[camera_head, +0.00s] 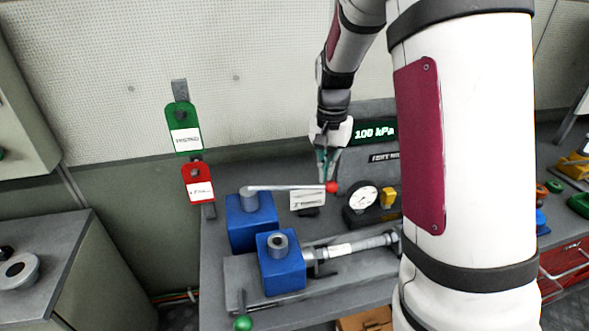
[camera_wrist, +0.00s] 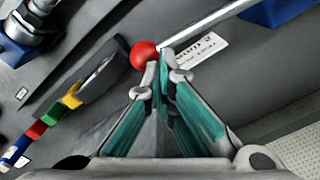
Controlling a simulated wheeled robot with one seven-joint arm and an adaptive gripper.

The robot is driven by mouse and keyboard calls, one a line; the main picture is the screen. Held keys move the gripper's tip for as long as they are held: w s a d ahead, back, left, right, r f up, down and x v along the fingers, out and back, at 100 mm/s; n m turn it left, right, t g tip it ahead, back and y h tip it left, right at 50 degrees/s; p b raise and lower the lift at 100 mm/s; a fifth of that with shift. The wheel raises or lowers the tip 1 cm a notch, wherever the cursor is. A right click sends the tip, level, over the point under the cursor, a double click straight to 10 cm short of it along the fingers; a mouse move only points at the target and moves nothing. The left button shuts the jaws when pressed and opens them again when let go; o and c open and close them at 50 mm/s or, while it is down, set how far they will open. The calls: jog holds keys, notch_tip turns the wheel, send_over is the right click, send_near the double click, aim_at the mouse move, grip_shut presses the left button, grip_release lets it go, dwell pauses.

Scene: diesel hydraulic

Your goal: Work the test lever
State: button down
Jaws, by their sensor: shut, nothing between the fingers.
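The test lever (camera_head: 290,187) is a light metal rod with a red ball end (camera_head: 332,187). It runs roughly level to the right from a grey post on the rear blue block (camera_head: 250,222). In the wrist view the red ball (camera_wrist: 144,54) is just left of my fingertips, and the rod (camera_wrist: 205,27) runs up to the right from it. My gripper (camera_head: 326,152) is shut and empty, pointing down behind the ball in the head view. In the wrist view its fingertips (camera_wrist: 161,68) are together, very near the ball and rod; I cannot tell whether they touch.
A second blue block (camera_head: 281,265) with a cylinder stands in front. A round gauge (camera_head: 361,198) is right of the ball, below a display (camera_head: 375,133) reading 100 kPa. Green (camera_head: 183,125) and red (camera_head: 198,183) tags hang at the left. A green knob (camera_head: 243,323) is at the front.

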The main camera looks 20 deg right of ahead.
notch_tip(320, 180, up, 10)
jog(key=p, duration=0.4)
jog(key=shift+r, duration=0.25)
dwell(0.3)
jog(key=shift+f, duration=0.15)
dwell(0.4)
jog(key=shift+f+b, duration=1.2)
jog(key=shift+f, duration=3.95)
jog(key=shift+r+p, duration=0.5)
jog(key=shift+r, duration=0.7)
notch_tip(320, 180, up, 8)
jog(key=p, duration=0.2)
jog(key=shift+r, duration=0.15)
jog(key=shift+r+p, duration=0.75)
jog(key=shift+r, duration=1.7)
